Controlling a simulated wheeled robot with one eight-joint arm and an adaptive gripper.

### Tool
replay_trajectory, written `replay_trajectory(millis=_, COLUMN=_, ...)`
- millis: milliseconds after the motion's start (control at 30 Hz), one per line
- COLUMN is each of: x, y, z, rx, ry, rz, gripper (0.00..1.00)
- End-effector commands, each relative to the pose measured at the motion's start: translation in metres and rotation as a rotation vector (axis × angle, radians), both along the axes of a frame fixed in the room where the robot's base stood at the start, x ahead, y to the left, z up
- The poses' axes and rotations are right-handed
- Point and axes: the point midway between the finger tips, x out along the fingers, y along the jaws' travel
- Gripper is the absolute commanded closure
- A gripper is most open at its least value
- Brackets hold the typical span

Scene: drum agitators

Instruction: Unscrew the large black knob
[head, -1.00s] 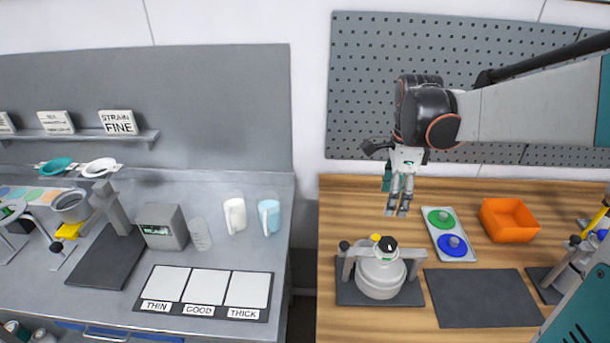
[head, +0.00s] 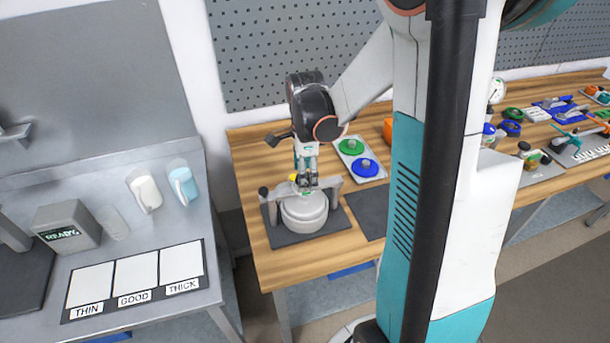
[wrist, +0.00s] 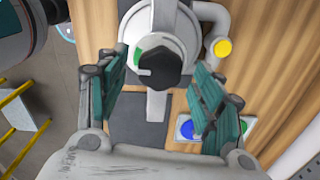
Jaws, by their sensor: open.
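A green mark shows beside the knob in the wrist view.
A smaller black knob (head: 263,191) and a yellow knob (head: 293,178) are on the clamp frame. A dark mat (head: 368,212) lies right of the drum. A tray with green and blue lids (head: 365,168) stands behind. My column blocks part of the head view.

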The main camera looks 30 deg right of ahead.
Motion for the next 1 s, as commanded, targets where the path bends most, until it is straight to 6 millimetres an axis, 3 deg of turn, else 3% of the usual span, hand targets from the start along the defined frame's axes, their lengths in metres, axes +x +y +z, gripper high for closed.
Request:
replay_trajectory(millis=367, x=-0.0001, y=0.0000, z=-0.0066, rx=0.000, ry=0.000, rz=0.000, gripper=0.39)
replay_trajectory(millis=600, x=-0.0001, y=0.0000, z=-0.0065, rx=0.000, ry=0.000, rz=0.000, gripper=0.83)
replay_trajectory(millis=1000, x=0.0000, y=0.0000, z=-0.0068, rx=0.000, ry=0.000, rz=0.051, gripper=0.83)
